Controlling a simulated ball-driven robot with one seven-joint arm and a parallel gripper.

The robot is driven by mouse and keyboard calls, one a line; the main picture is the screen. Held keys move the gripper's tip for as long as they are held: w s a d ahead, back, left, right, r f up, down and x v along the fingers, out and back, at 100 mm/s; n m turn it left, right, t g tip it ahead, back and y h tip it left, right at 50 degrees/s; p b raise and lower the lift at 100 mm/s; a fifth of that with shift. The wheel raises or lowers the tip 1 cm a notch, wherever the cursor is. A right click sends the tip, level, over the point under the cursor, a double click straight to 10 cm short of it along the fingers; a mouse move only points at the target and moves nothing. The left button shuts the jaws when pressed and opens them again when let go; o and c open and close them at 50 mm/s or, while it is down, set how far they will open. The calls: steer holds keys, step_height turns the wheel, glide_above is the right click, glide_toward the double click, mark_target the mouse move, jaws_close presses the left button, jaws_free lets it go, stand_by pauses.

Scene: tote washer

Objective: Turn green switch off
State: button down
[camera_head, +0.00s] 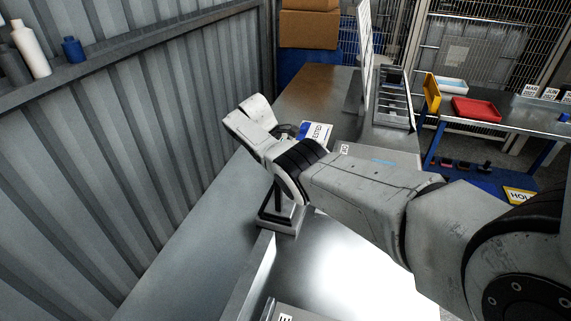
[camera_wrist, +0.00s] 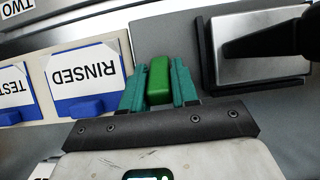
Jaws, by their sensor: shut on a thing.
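The green switch (camera_wrist: 159,84) is a bright green upright block in the wrist view, set on a grey surface. My gripper (camera_wrist: 158,76) has one teal finger on each side of the switch and is shut on it. The lower part of the switch is hidden by the gripper body. In the head view my arm reaches over the bench and its wrist covers the switch, so I cannot see the switch or the fingertips there.
In the wrist view a RINSED card (camera_wrist: 84,76) stands left of the fingers and a black lever (camera_wrist: 277,42) on a metal plate stands right. In the head view a TESTED card (camera_head: 317,132) is behind the wrist. A corrugated wall (camera_head: 140,130) bounds the left.

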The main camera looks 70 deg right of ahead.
steer(key=c, duration=0.9)
jaws_free()
steer(key=shift+w+r, duration=0.1)
steer(key=shift+b+v, duration=1.75)
steer(key=shift+v, duration=3.55)
